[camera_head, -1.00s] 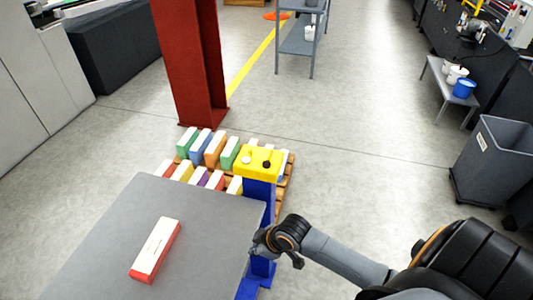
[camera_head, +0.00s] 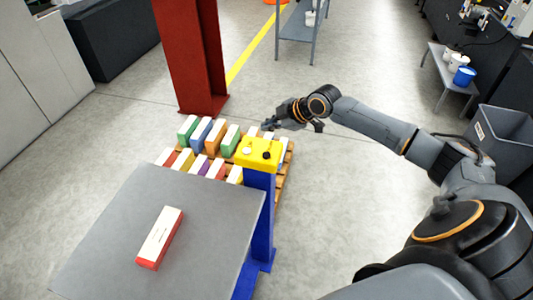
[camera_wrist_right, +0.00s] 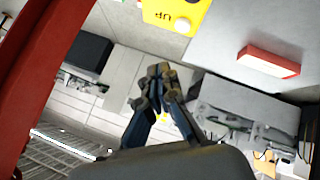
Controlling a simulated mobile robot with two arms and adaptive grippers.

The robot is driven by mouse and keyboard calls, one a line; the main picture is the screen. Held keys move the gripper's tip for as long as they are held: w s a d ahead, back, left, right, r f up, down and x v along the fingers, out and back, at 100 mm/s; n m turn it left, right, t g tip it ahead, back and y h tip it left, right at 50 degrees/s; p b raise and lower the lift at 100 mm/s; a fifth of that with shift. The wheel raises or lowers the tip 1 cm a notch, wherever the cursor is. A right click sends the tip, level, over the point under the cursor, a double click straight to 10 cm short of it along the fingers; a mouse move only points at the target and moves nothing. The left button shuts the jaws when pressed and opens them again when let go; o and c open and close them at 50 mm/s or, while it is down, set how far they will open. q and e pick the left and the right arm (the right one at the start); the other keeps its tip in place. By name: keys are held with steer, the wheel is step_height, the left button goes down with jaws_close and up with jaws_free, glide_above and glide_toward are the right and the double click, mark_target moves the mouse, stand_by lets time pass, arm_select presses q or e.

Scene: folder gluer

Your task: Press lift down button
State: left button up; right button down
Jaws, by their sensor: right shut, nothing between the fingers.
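The yellow button box (camera_head: 259,155) tops a blue post (camera_head: 261,215) at the right corner of the grey lift table. A white button (camera_head: 247,151) sits on its left and a black button (camera_head: 266,155) on its right. My right gripper (camera_head: 268,126) is shut and empty, above and beyond the box, apart from it. In the right wrist view its fingers (camera_wrist_right: 160,72) are together. There the box (camera_wrist_right: 163,14) is cut by the top edge, with the letters UP beside a pale button (camera_wrist_right: 184,26). My left gripper is out of view.
A red and white carton (camera_head: 160,238) lies on the grey table top (camera_head: 105,235). Several coloured cartons (camera_head: 200,135) stand on a wooden pallet (camera_head: 286,181) behind. A red column (camera_head: 191,60) rises beyond. Open floor lies to the right of the post.

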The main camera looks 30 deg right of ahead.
mark_target(268, 155)
steer(key=shift+f, duration=0.1)
step_height(268, 155, down, 8)
steer(key=b, duration=0.6)
steer(key=shift+f+b, duration=0.15)
steer(key=shift+b, duration=0.25)
steer(key=shift+f, duration=0.25)
steer(key=shift+f, duration=0.1)
stand_by(0.8)
steer(key=shift+f, duration=0.3)
